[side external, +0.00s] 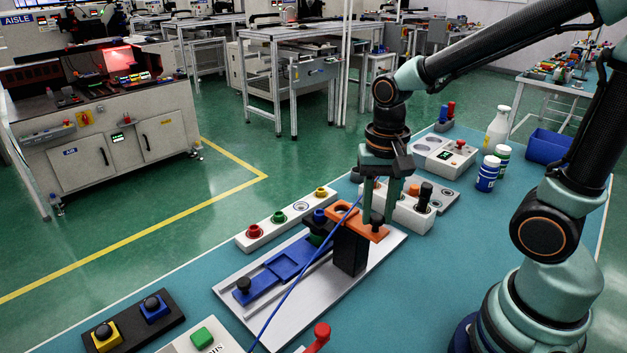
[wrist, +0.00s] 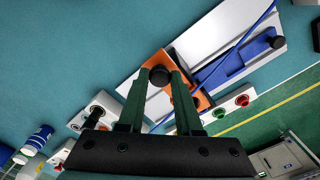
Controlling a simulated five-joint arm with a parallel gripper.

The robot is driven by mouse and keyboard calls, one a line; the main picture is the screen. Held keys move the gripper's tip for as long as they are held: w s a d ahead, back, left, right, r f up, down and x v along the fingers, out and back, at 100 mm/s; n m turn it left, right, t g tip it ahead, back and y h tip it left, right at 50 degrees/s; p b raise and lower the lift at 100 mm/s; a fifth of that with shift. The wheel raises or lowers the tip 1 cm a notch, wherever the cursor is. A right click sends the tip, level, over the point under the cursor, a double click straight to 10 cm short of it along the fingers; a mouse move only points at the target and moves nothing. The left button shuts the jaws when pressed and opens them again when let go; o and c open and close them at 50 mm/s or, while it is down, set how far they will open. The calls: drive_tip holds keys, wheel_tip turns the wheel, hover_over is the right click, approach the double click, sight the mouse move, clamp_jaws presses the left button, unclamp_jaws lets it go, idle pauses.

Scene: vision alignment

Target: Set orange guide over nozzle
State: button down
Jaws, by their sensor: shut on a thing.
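The orange guide (side external: 352,221) is a flat orange plate with a ring opening at its far left end and a dark knob (side external: 377,221). It sits at the top of a black block (side external: 350,252) on the silver plate (side external: 270,335); I cannot tell whether they touch. My gripper (side external: 380,218) points down with its two green fingers shut around the knob. In the wrist view the guide (wrist: 203,101) shows partly behind the fingers, with the knob (wrist: 159,75) between the fingertips. I cannot make out the nozzle clearly; the guide and fingers hide that area.
A blue slide part (side external: 283,264) lies on the silver plate, and a thin blue cable (side external: 291,287) crosses it. A white button strip (side external: 273,228) stands behind. A white holder (side external: 408,212) is close right of my gripper. Bottles (side external: 488,173) stand farther right.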

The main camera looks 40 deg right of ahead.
sight(349, 213)
drive_tip(key=shift+w, duration=0.1)
drive_tip(key=shift+w, duration=3.25)
drive_tip(key=shift+r, duration=0.1)
drive_tip(key=c, duration=0.6)
unclamp_jaws()
drive_tip(key=shift+s, duration=0.1)
wheel_tip(349, 213, up, 12)
drive_tip(key=shift+s, duration=0.1)
